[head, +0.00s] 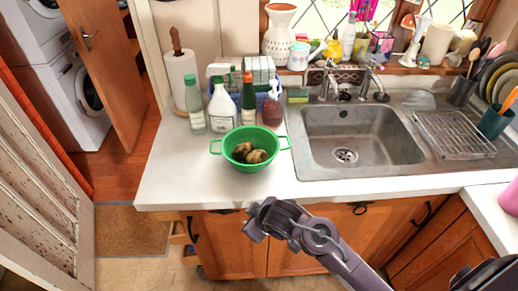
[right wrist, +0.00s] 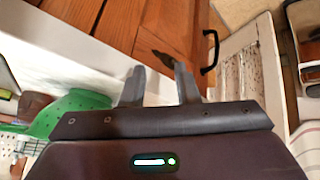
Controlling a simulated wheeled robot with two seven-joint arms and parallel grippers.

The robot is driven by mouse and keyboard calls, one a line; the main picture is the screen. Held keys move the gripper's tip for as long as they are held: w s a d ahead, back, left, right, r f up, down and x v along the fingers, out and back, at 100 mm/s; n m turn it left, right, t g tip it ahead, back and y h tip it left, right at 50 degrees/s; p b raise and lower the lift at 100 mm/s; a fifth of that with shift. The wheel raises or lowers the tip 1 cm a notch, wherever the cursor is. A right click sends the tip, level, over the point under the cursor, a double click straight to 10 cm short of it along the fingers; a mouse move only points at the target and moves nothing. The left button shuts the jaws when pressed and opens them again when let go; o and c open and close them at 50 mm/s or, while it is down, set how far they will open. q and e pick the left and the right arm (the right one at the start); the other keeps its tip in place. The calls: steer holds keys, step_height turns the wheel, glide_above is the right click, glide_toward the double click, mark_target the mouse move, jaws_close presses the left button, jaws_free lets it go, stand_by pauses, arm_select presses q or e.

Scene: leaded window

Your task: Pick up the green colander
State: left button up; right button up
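The green colander (head: 249,150) stands upright on the white counter, left of the sink, with a handle on each side. Several brown, potato-like items (head: 250,153) lie inside it. In the right wrist view, part of the colander (right wrist: 72,108) shows at the left edge, beside the gripper. My right gripper (head: 254,219) is in front of the counter's front edge, nearer to me than the colander and not touching it. Its two fingers (right wrist: 159,75) stand apart with nothing between them. My left gripper is not in view.
Several bottles (head: 222,108) and a paper towel roll (head: 183,78) stand behind the colander. The sink (head: 362,122) is to the right, with a dish rack (head: 455,133) beyond it. The counter (head: 175,175) left of the colander is clear. Wooden cabinets (head: 235,245) are below.

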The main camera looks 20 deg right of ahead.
mark_target(251, 166)
steer(key=w+a+r+n+t+y, duration=0.1)
steer(key=w+a+r+n+y, duration=0.15)
steer(key=w+r+n, duration=0.45)
steer(key=w+d+r+n+g+h, duration=0.1)
steer(key=w+d+r+n+g, duration=0.1)
steer(key=d+r, duration=0.45)
steer(key=w+f, duration=0.1)
steer(key=f, duration=0.1)
steer(key=w+f+p, duration=0.1)
steer(key=f, duration=0.1)
steer(key=w+f+p, duration=0.1)
steer(key=f, duration=0.1)
steer(key=shift+w+f, duration=0.25)
steer(key=shift+w, duration=0.05)
steer(key=shift+w+a+f, duration=0.1)
steer(key=shift+w+f, duration=0.15)
steer(key=shift+f, duration=0.15)
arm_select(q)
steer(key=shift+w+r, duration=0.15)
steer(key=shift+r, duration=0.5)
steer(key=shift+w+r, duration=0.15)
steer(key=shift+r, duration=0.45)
arm_select(e)
steer(key=shift+r, duration=0.1)
jaws_close()
